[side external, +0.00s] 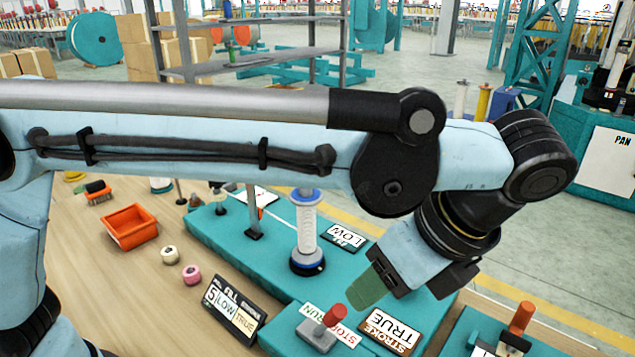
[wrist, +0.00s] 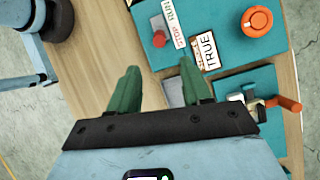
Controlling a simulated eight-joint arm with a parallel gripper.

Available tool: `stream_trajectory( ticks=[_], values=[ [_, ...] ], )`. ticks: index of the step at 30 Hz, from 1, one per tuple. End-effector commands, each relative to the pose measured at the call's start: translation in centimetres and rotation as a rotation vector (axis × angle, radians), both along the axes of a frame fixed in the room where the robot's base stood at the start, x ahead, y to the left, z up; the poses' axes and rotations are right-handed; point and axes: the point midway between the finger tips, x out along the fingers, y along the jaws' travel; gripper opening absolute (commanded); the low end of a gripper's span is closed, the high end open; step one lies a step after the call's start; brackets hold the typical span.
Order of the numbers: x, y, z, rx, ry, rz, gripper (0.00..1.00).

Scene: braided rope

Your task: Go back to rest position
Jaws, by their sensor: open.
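My gripper (wrist: 160,95) shows in the wrist view with its two green fingers apart and nothing between them. In the side external view my gripper (side external: 368,289) hangs from the end of the arm, above the teal machine plate (side external: 265,279). A lever with a red knob (side external: 333,315) stands below and to the left of it; the red knob also shows in the wrist view (wrist: 159,38). A card reading TRUE (side external: 392,331) lies just below the gripper in the picture. The arm hides part of the table and plate.
A spool of white cord (side external: 306,225) stands upright on the plate. An orange-handled lever (side external: 520,318) is at the lower right. A sign panel (side external: 233,311), an orange bin (side external: 130,226) and small rolls (side external: 191,275) are on the wooden table. Bare wood lies at the left.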

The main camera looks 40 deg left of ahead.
Motion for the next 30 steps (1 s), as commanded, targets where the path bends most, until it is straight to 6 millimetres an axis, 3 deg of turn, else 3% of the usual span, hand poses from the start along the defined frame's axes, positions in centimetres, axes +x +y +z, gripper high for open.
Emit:
stream_trajectory(
  ticks=[7, 11, 20, 30],
  values=[
    [0.1, 0.3, 0.0, -0.006, -0.006, 0.012, 0.48],
    [0.9, 2.3, 0.1, -0.057, -0.047, 0.093, 0.48],
    [2.6, 11.3, -0.3, -0.306, -0.271, 0.517, 0.48],
    [1.2, 20.6, -2.6, -0.596, -0.558, 1.059, 0.48]
  ],
)
